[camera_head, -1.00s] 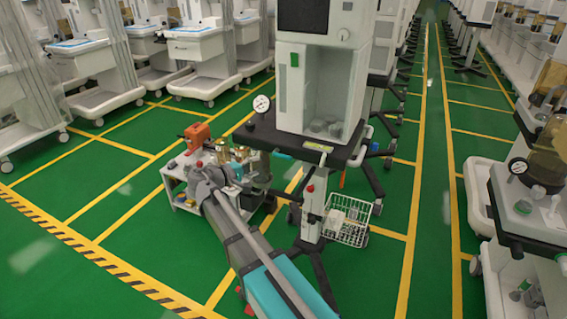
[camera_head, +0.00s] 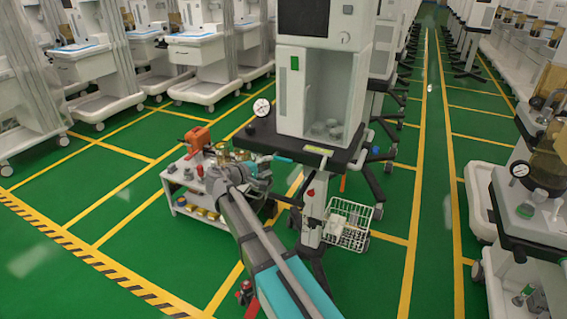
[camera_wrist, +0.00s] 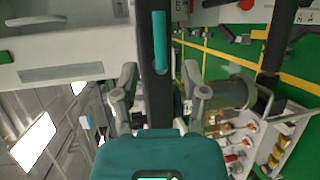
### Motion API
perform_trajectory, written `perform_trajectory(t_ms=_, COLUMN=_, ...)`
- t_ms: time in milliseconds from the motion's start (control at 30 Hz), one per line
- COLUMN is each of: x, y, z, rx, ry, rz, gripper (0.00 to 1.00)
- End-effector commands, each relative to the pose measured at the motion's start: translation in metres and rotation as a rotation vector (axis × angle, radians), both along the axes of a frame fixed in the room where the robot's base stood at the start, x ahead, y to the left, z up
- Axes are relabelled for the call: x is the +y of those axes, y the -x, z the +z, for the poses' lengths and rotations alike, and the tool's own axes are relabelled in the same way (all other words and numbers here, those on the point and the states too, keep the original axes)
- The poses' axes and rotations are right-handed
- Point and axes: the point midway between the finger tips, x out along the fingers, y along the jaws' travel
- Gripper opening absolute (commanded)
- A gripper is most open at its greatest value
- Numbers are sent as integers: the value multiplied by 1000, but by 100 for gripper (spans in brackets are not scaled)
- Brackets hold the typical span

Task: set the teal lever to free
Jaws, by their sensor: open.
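The teal lever (camera_head: 283,159) sticks out at the left front edge of the cart's dark shelf in the head view. In the wrist view the teal lever (camera_wrist: 160,42) is a straight bar lying along the dark shelf edge, ahead of my gripper. My gripper (camera_wrist: 165,80) is open, with its two fingers apart on either side of the dark edge and nothing seen held between them. In the head view my gripper (camera_head: 263,170) is just left of and below the lever, partly hidden by my arm. Contact cannot be told.
The anaesthesia cart (camera_head: 309,90) stands over the lever. A round gauge (camera_head: 262,107) sits at the shelf's left. A low white trolley (camera_head: 183,200) with an orange device (camera_head: 197,139) is on the left. A wire basket (camera_head: 347,224) hangs below right. Green floor is open at left.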

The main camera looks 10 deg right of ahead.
Motion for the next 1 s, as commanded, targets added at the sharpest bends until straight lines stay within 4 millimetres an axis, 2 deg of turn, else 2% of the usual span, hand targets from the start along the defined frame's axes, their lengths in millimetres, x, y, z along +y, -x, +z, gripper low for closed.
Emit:
perform_trajectory(t_ms=300, x=-40, y=-25, z=-10, rx=0, ry=0, rz=-2, gripper=57)
perform_trajectory(t_ms=500, x=-59, y=-36, z=-14, rx=1, ry=0, rz=-1, gripper=57)
perform_trajectory(t_ms=700, x=-69, y=-41, z=-15, rx=1, ry=1, rz=0, gripper=57)
perform_trajectory(t_ms=1000, x=-70, y=-42, z=-15, rx=1, ry=1, rz=0, gripper=57)
